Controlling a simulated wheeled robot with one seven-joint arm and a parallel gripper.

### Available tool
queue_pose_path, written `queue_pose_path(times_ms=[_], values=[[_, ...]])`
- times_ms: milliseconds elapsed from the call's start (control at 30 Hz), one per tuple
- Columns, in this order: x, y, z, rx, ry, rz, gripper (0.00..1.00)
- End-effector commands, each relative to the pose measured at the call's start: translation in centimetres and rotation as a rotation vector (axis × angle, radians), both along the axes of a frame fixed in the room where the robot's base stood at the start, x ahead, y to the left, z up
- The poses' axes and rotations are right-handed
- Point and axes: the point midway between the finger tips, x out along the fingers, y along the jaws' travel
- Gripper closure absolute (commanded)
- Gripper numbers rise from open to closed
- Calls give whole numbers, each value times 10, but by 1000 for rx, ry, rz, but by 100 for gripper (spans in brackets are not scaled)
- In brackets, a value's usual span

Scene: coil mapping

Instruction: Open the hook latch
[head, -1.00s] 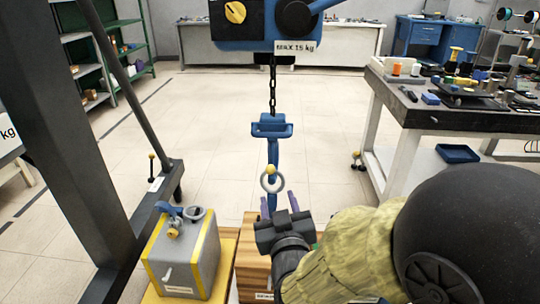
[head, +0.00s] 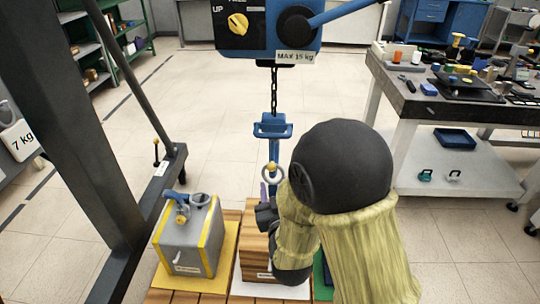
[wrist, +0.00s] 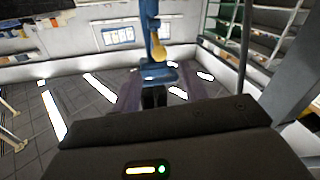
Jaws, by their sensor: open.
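The blue hook (head: 273,150) hangs on a chain under the blue hoist, with a crossbar handle (head: 272,130) near its top. A yellow knob (head: 271,167) is on its lower part, by a pale ring (head: 272,174); how the ring joins the hook is unclear. In the wrist view the blue hook (wrist: 150,22) and yellow knob (wrist: 158,48) are just beyond my gripper (wrist: 158,90), near the middle between its fingers. My gripper is open, its purplish fingers spread. In the head view my arm hides most of it; one finger shows beside the hook's lower end.
A grey box with yellow edges (head: 186,240) stands left on a yellow mat. A wooden block (head: 256,245) stands below the hook, partly behind my arm. A dark post (head: 75,130) rises at left. A cluttered workbench (head: 440,100) stands right. Open floor lies behind the hook.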

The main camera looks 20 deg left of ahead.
Motion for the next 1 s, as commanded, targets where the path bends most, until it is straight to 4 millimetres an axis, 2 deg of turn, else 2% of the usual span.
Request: queue_pose_path(times_ms=[100,533,700,967,1000], values=[[21,8,0,1,-2,-3,56],[82,37,-1,0,-1,-1,56],[93,42,-1,-1,0,-1,56],[94,43,-1,-1,0,-1,56],[94,43,-1,-1,0,-1,60]])
